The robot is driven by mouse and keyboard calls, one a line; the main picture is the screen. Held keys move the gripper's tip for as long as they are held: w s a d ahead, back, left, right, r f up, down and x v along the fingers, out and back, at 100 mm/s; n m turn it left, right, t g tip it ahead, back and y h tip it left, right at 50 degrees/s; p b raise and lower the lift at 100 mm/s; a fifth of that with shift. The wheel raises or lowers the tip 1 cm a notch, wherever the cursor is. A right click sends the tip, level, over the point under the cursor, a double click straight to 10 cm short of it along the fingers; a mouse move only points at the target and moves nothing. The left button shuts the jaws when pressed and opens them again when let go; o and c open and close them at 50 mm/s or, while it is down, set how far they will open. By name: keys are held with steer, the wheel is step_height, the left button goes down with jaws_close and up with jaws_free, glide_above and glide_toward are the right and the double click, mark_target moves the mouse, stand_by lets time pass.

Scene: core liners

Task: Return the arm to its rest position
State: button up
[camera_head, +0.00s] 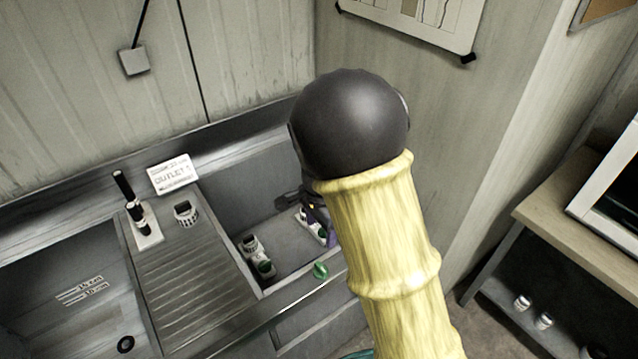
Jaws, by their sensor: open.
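My arm, in a yellow sleeve with a large black joint, reaches from the lower right up over the sink unit and covers much of the middle of the head view. My gripper (312,208) shows only in part, left of and below the black joint. It is over the right-hand basin (285,252). It is open, and I see nothing held in it, though the arm hides part of it. A purple and white item (317,232) sits just below the gripper, partly hidden.
A ribbed drainboard (195,285) lies between the basins, with a label card (172,174), a black-handled tool (138,213) and a small ribbed cup (186,213). A green-knobbed part (320,271) is on the basin's front rim. A wooden bench (580,240) stands at right. Walls close off the back.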

steer(key=s+d+r+n+t, duration=0.2)
steer(key=s+d+r+n, duration=0.3)
steer(key=s+d+n, duration=0.6)
steer(key=shift+s+d+r+t, duration=0.25)
steer(key=shift+s+d, duration=0.35)
steer(key=shift+d, duration=0.6)
steer(key=shift+f, duration=0.15)
